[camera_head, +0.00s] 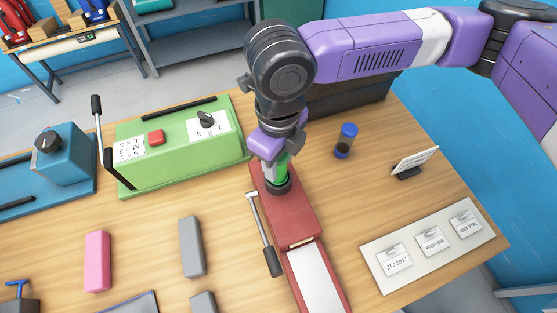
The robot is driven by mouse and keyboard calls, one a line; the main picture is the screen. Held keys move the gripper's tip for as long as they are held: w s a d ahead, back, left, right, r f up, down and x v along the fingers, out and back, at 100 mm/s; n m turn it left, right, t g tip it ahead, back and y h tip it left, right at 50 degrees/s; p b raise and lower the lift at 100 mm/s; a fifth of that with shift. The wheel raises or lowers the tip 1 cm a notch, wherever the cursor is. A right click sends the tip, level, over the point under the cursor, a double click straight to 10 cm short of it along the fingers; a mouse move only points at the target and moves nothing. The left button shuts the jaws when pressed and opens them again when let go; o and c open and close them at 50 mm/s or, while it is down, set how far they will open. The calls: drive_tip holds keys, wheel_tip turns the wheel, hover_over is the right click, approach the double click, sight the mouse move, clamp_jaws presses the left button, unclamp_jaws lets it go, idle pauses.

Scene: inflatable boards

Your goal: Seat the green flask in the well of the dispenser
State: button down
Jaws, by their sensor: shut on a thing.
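The green flask (281,168) is mostly hidden by my purple gripper (272,158), which points down and is shut on it. A strip of its green side shows below the fingers. A dark round part lies directly under the flask, at the far end of the red machine (292,213), which looks like the dispenser. I cannot tell whether this dark part is the flask's base or the rim of the well, nor whether the flask is down in it. The flask looks close to upright.
The red machine has a side lever (264,236) and a white strip at its front. A green machine (181,143) stands left. A blue-capped jar (345,141), a sign (413,163) and a label board (381,276) are right. Pink (97,261) and grey (191,247) blocks lie front left.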

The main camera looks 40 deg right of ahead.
drive_tip(key=shift+f, duration=0.45)
drive_tip(key=shift+f, duration=0.2)
drive_tip(key=c, duration=0.9)
unclamp_jaws()
drive_tip(key=shift+o, duration=0.2)
drive_tip(key=shift+r, duration=0.2)
wheel_tip(320, 180, up, 12)
drive_tip(key=shift+a, duration=0.1)
